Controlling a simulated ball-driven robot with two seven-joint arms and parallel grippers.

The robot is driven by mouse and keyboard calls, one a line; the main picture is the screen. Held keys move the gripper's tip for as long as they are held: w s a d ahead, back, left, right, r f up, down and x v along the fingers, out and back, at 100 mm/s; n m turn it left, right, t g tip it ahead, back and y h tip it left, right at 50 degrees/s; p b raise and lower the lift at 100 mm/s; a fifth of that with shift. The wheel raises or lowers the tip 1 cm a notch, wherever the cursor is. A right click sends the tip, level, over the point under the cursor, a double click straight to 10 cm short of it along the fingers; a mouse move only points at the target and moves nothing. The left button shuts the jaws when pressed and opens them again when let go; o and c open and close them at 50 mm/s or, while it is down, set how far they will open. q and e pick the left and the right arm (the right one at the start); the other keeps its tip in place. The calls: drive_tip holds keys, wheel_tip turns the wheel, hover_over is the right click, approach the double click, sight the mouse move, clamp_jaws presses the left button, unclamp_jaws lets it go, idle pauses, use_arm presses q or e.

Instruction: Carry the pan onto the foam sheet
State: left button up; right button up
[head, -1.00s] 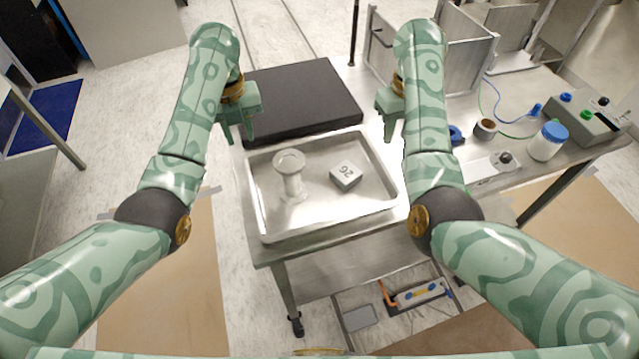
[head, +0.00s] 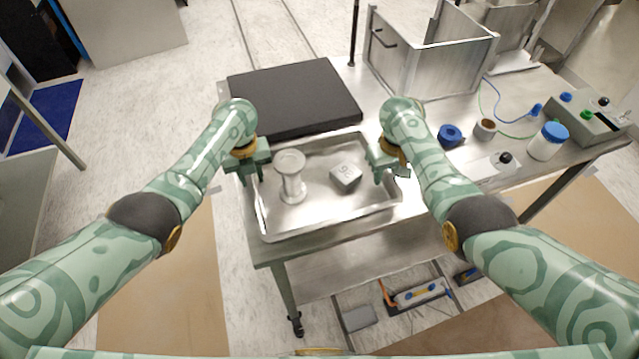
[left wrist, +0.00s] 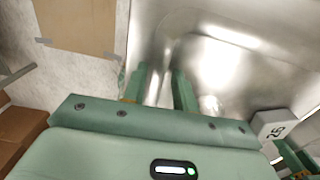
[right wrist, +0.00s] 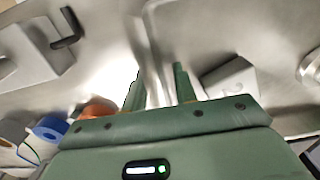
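The pan (head: 325,222) is a shallow silver tray on the near part of the metal table. It holds a pale flanged spool (head: 291,178) standing upright and a small grey block (head: 346,176) with a number on top. The foam sheet (head: 290,95) is a flat black slab just behind the pan, with nothing on it. My left gripper (head: 256,180) is open at the pan's left wall; the wrist view shows the rim (left wrist: 163,70) between its fingers. My right gripper (head: 390,178) is open at the right wall, with the rim (right wrist: 152,50) between its fingers. Finger contact is unclear.
A metal box frame (head: 425,65) stands behind right. A blue ring (head: 450,135), a tape roll (head: 485,129), a blue-lidded jar (head: 548,141) and a control box (head: 592,118) with cables lie right of the pan. A thin black post (head: 353,35) rises near the foam's right corner.

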use_arm(q)
clamp_jaws()
use_arm(e)
clamp_jaws()
use_arm(q)
drive_tip(key=shift+w, duration=0.1)
idle(1.2)
